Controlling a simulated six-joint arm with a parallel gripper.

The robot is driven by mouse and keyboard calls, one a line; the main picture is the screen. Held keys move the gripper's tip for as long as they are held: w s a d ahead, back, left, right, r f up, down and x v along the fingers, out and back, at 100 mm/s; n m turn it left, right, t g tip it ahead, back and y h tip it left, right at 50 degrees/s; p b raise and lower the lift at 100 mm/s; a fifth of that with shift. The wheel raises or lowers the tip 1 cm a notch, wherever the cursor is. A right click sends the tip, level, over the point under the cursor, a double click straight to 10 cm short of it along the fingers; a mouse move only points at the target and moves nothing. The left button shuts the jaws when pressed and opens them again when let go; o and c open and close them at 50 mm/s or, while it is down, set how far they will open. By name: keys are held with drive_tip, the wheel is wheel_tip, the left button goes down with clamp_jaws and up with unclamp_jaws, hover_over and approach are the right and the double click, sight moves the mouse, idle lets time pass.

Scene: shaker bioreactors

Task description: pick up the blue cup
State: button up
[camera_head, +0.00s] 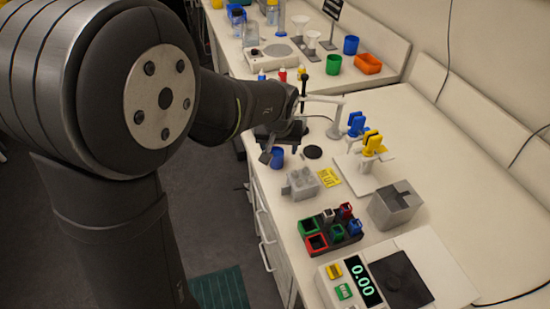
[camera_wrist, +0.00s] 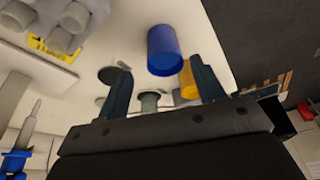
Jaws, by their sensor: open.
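A blue cup (camera_head: 277,158) stands near the left edge of the bench in the head view, just below my gripper (camera_head: 272,143), which partly covers the view around it. In the wrist view the blue cup (camera_wrist: 164,52) shows ahead of my gripper (camera_wrist: 161,66), between the lines of the two dark fingers and a little beyond their tips. The fingers are spread apart with nothing held between them. I cannot tell exactly how far the cup is from the fingertips. A second blue cup (camera_head: 351,45) stands on the far bench beside a green cup (camera_head: 334,64).
A grey block with round tops (camera_head: 301,183) and a yellow label (camera_head: 328,178) are close to the near cup. A flat black disc (camera_head: 313,152) lies to its right. Blue and yellow pipettes (camera_head: 372,143) stand on a rack farther right. The bench edge is close on the left.

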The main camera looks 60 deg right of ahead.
sight(277, 155)
drive_tip(key=x, duration=0.5)
drive_tip(key=shift+w+a, duration=0.25)
drive_tip(key=shift+w, duration=0.1)
drive_tip(key=shift+c, duration=0.3)
drive_tip(key=c, duration=1)
